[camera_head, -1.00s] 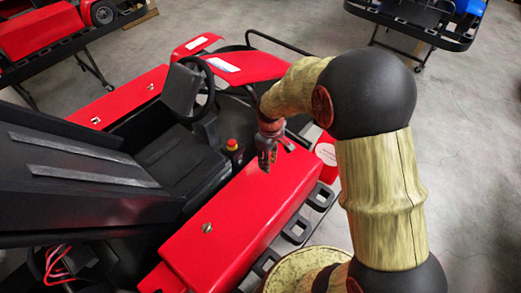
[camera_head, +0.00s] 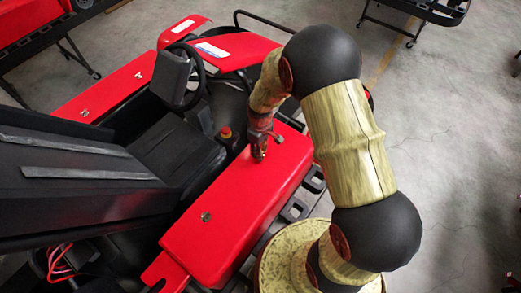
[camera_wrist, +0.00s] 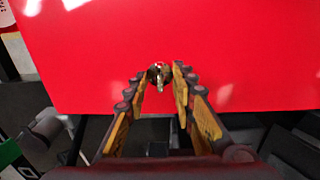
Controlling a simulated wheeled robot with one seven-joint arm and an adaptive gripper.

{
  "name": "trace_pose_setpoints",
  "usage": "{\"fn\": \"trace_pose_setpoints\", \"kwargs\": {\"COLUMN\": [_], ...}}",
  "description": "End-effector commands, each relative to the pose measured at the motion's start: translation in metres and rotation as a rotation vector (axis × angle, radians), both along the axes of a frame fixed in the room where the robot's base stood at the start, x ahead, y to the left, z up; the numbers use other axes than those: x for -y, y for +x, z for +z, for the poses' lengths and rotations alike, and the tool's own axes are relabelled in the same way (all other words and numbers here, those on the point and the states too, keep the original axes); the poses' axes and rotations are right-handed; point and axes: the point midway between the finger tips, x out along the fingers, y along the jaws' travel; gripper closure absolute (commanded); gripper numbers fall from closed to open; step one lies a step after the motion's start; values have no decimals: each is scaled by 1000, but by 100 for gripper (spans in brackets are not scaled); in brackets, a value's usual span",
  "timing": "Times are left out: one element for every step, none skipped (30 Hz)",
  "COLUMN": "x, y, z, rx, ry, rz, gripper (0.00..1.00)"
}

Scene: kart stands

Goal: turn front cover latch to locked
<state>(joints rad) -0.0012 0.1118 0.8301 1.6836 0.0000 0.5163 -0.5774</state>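The red side cover (camera_head: 235,200) of the kart lies below my gripper (camera_head: 259,155). In the wrist view a small metallic latch (camera_wrist: 159,77) stands on the red cover, close to its near edge. My gripper (camera_wrist: 162,72) points down at it, with one finger on each side and the fingertips apart. Narrow gaps seem to show between the fingertips and the latch; I cannot tell whether either finger touches it. In the head view my gripper hides this latch. A second round latch (camera_head: 206,216) shows uncovered nearer the cover's rear end.
A steering wheel (camera_head: 187,75), a black seat (camera_head: 175,150) and a red button (camera_head: 225,132) lie left of my gripper. The far red side cover (camera_head: 112,90) is beyond the seat. Grey floor (camera_head: 440,150) is open at the right.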

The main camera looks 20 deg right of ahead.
Motion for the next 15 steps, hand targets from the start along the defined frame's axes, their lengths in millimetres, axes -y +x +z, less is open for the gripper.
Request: {"fn": "trace_pose_setpoints", "kwargs": {"x": [0, 0, 0, 0, 0, 0, 0, 0, 0, 0, 0, 0, 0, 0, 0], "y": [0, 0, 0, 0, 0, 0, 0, 0, 0, 0, 0, 0, 0, 0, 0], "z": [0, 0, 0, 0, 0, 0, 0, 0, 0, 0, 0, 0, 0, 0, 0], "rx": [0, 0, 0, 0, 0, 0, 0, 0, 0, 0, 0, 0, 0, 0, 0], "ry": [0, 0, 0, 0, 0, 0, 0, 0, 0, 0, 0, 0, 0, 0, 0], "rz": [0, 0, 0, 0, 0, 0, 0, 0, 0, 0, 0, 0, 0, 0, 0], "gripper": [74, 74, 74, 74, 74, 76, 78, 79, 82, 83, 85, 87, 89, 91, 93]}}
